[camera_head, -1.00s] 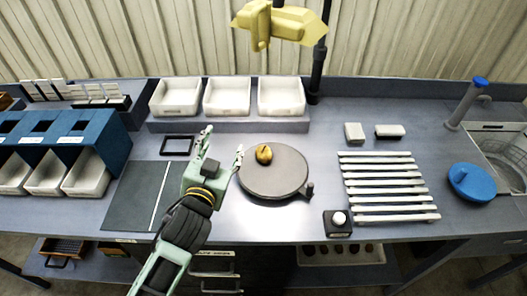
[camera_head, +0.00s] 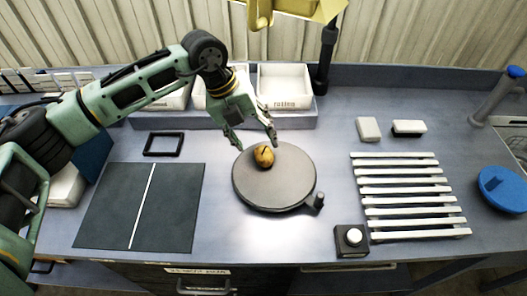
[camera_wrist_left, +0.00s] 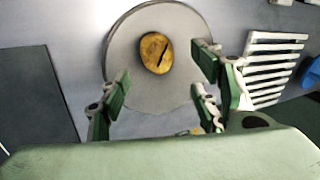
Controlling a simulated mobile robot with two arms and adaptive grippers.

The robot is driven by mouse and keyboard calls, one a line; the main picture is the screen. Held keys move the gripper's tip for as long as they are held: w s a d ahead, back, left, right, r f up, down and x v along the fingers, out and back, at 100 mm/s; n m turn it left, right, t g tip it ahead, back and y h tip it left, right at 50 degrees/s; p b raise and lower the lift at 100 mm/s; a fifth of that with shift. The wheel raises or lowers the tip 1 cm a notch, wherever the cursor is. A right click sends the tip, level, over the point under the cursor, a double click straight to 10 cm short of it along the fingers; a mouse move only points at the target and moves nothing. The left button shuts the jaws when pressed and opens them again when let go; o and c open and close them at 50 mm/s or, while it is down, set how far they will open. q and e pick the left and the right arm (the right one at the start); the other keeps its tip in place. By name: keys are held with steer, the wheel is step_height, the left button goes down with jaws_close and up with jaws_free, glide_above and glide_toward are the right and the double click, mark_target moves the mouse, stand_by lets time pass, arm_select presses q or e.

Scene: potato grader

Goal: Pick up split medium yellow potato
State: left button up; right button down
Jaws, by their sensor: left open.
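The yellow potato (camera_head: 264,157) with a dark split lies on the round grey turntable (camera_head: 272,190), towards its back edge. In the left wrist view the potato (camera_wrist_left: 156,54) shows its dark slit, and the turntable (camera_wrist_left: 125,60) fills the upper middle. My left gripper (camera_head: 257,143) is open and empty, above and just behind the potato, with its fingers pointing down. In the left wrist view its green-padded fingers (camera_wrist_left: 162,88) are spread apart, with the potato beyond them and not between the pads. My right gripper does not show.
White bins, one labelled rotten (camera_head: 284,84), stand behind the turntable. A dark mat (camera_head: 172,205) lies to the left. A slatted white rack (camera_head: 408,196) and a black box with a white knob (camera_head: 351,240) are to the right. A turntable handle (camera_head: 318,201) sticks out.

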mark_target(261, 151)
arm_select(q)
steer(key=shift+w+f+y+p, duration=0.15)
steer(key=shift+f+p, duration=0.25)
steer(key=shift+f, duration=0.2)
steer(key=shift+w+f+y+p, duration=0.15)
steer(key=shift+f+p, duration=0.25)
steer(key=shift+f, duration=0.2)
steer(key=p+x, duration=0.2)
steer(key=x, duration=0.1)
steer(key=shift+d+f, duration=0.25)
steer(key=shift+d, duration=0.05)
steer(key=shift+d+f, duration=0.15)
steer(key=shift+f, duration=0.45)
steer(key=c, duration=1.4)
steer(key=shift+r, duration=0.2)
